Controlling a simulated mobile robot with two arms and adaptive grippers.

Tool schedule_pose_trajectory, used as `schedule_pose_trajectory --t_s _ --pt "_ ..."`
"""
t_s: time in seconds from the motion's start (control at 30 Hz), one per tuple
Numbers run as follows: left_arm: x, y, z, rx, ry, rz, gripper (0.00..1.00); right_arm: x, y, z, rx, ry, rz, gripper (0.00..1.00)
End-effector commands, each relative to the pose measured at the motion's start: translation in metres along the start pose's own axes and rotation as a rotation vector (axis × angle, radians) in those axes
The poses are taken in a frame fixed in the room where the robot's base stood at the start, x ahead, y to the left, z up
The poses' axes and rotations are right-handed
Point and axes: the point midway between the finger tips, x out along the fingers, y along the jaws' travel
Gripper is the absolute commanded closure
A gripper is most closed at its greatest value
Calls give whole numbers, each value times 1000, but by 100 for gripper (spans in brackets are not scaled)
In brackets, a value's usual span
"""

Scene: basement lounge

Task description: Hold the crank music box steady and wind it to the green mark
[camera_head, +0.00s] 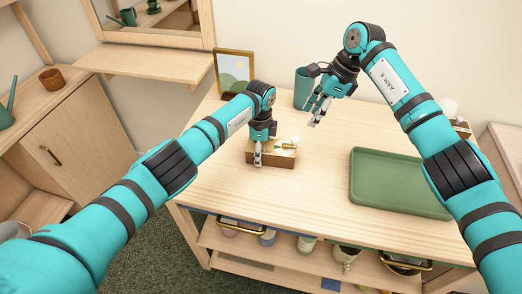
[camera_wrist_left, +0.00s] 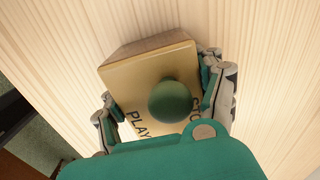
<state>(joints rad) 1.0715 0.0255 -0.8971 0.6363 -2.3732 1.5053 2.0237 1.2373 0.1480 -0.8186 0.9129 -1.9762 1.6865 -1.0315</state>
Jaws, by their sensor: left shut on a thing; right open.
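The crank music box (camera_head: 284,158) is a small wooden box on the table, left of the tray. In the left wrist view the box (camera_wrist_left: 120,78) shows a pale top with dark lettering, partly hidden, and a round green knob (camera_wrist_left: 171,102). My left gripper (camera_head: 258,160) is shut on the box, with a finger on either side of it in the left wrist view (camera_wrist_left: 162,110). My right gripper (camera_head: 318,112) is open and empty, above the table behind and to the right of the box. I cannot make out the green mark.
A green tray (camera_head: 400,208) lies on the right of the table (camera_head: 310,185). A teal cup (camera_head: 303,88) and a framed picture (camera_head: 235,72) stand at the back. Bare tabletop lies between box and tray. Jars and other items fill the shelf below.

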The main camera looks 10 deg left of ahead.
Motion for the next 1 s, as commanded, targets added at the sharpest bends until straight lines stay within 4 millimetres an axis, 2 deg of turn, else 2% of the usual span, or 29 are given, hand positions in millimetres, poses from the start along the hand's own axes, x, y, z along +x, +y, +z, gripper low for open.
schedule_pose_trajectory --t_s 0.17,0.27,0.63,1.0 --pt "0 0 0 -1 0 -1 80 -2 1 5 63 22 -12 54" --pt "0 0 0 -1 0 -1 80 -5 2 13 181 57 -37 54" --pt "0 0 0 0 0 -1 80 -10 15 47 868 173 -259 54" --pt "0 0 0 0 0 -1 80 -5 35 65 1538 104 -569 54"
